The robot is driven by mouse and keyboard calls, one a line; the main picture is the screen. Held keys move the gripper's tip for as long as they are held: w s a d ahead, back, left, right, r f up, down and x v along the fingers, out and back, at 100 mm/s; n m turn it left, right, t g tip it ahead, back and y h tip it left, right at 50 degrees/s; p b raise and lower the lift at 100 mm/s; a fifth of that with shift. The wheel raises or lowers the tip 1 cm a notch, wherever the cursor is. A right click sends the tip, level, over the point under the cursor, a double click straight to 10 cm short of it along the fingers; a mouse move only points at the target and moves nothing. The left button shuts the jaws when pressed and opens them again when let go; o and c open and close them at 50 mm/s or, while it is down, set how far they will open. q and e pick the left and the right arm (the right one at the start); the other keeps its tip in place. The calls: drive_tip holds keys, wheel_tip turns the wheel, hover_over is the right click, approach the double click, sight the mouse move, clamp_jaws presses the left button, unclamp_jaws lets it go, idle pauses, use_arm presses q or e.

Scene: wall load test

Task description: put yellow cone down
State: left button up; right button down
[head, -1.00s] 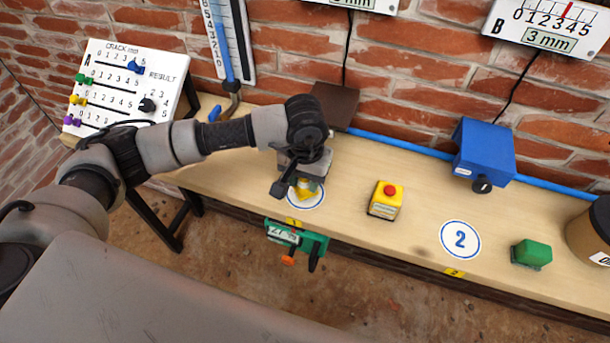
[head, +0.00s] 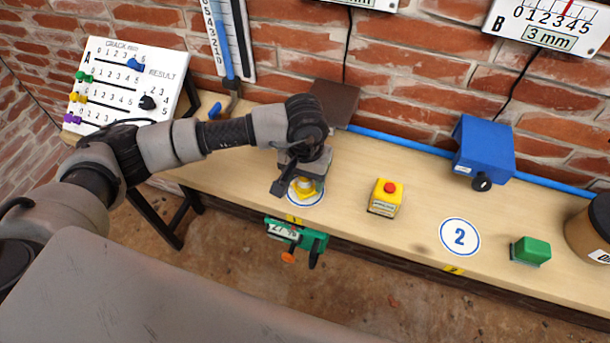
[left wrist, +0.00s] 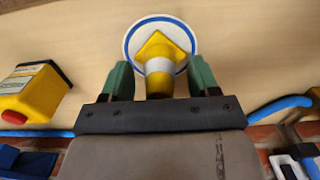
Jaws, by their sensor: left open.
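The yellow cone (left wrist: 159,75) with a white band stands on the white round marker with a blue rim (left wrist: 135,42), seen in the left wrist view. In the head view the cone (head: 305,189) shows partly under my left gripper (head: 300,180), on the marker (head: 305,202) by the front of the bench. In the left wrist view my left gripper (left wrist: 160,80) is open, with one green fingertip on each side of the cone and a gap to it on both sides. My right gripper is not in view.
A yellow box with a red button (head: 385,198) stands to the right of the cone. Further right are marker 2 (head: 459,237), a green block (head: 531,250) and a blue box (head: 484,150). A green device (head: 296,236) hangs at the bench's front edge. A brick wall stands behind.

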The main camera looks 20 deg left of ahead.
use_arm(q)
wheel_tip(320, 180, up, 12)
drive_tip(key=shift+f+b, duration=0.15)
drive_tip(key=shift+b, duration=1)
